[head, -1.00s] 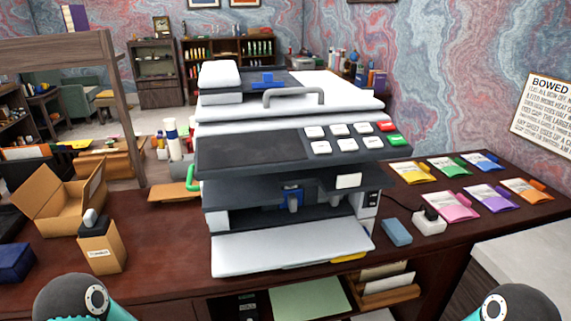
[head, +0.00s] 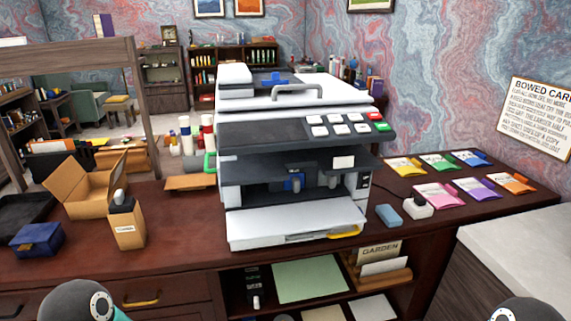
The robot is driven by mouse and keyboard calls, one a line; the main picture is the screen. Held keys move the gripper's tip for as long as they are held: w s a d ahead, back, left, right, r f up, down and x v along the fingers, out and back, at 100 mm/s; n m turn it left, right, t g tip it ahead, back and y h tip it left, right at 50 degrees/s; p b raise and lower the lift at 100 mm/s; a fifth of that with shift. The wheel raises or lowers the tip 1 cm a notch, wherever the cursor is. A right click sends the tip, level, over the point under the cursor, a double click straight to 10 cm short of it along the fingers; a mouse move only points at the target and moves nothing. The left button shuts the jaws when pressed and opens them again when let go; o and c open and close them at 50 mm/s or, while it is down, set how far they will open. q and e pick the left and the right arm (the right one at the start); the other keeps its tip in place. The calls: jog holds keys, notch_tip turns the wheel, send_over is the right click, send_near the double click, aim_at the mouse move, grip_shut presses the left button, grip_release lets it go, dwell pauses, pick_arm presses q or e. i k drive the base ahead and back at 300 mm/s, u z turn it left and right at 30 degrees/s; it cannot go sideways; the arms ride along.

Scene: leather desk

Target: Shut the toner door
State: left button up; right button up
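A large white and dark grey copier (head: 300,128) stands on the dark wooden desk. A white front panel (head: 297,222) sticks out low on its front, apparently the toner door, lying open and nearly flat. A yellow handle (head: 345,232) shows at the panel's lower right. Only rounded parts of my two arms show at the bottom corners. Both grippers are out of view, and no gripper is seen touching the copier.
An open cardboard box (head: 85,190), a small tan box (head: 127,228) and a blue box (head: 36,240) stand left of the copier. A blue block (head: 389,215), a white socket block (head: 417,206) and several coloured packets (head: 438,195) lie to its right. Open shelves are below.

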aim_at(316, 218)
jog(key=u, duration=0.45)
jog(key=i, duration=0.95)
jog(key=z, duration=0.45)
